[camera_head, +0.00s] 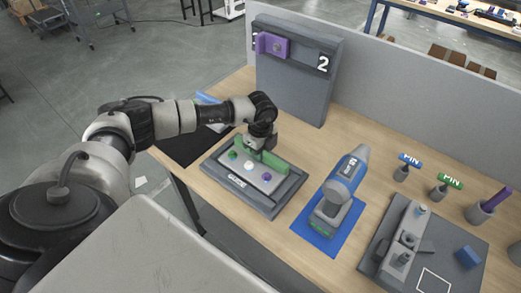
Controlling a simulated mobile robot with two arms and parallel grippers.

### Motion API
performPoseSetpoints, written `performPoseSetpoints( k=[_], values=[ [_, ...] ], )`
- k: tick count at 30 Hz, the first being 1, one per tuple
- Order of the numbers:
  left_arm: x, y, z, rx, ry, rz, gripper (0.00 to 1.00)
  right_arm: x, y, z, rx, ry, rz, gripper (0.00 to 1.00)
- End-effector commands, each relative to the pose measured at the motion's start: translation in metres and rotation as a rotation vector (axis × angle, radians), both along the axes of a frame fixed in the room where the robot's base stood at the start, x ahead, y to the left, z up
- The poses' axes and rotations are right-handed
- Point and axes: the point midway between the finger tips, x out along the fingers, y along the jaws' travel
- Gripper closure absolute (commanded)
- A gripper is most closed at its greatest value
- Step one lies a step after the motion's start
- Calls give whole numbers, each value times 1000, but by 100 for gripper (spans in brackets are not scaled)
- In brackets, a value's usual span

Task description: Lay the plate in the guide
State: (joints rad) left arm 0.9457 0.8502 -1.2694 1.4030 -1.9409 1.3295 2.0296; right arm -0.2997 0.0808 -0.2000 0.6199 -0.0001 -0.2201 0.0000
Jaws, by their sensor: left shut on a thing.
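My left gripper (262,144) is above the far side of a dark grey tray (229,191) on the table. It is shut on a green piece (272,158), which looks like a plate on edge. The arm and gripper hide part of the piece, and I cannot tell whether it touches the tray. The tray holds a light grey panel (257,181) with green, white and purple spots. I cannot make out for certain which part is the guide. My right gripper is not in view.
Behind the tray stands a grey upright board (296,85) with a purple bracket (272,46) and a "2" label. A blue and grey power tool (345,180) stands on a blue mat (311,243). Further right are small labelled holders (437,193) and a grey fixture board (455,242).

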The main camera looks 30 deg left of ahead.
Motion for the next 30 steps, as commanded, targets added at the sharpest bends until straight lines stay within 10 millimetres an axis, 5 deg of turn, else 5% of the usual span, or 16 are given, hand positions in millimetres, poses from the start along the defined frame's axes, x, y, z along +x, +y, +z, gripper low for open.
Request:
performPoseSetpoints(
  k=[5, 6, 12, 17, 23, 30],
  values=[
    [1, 0, 1, -1, -2, 0, 100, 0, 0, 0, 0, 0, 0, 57],
    [1, 0, 1, -1, -2, 0, 73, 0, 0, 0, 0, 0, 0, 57],
    [0, 0, 1, -1, -1, 0, 45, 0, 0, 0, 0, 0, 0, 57],
    [0, 0, 0, 0, 0, 0, 45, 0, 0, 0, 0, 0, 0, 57],
    [-1, 0, -1, 0, 2, 0, 19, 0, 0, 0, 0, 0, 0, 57],
    [-2, 0, -1, 0, 5, 0, 19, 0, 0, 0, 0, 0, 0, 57]
  ],
)
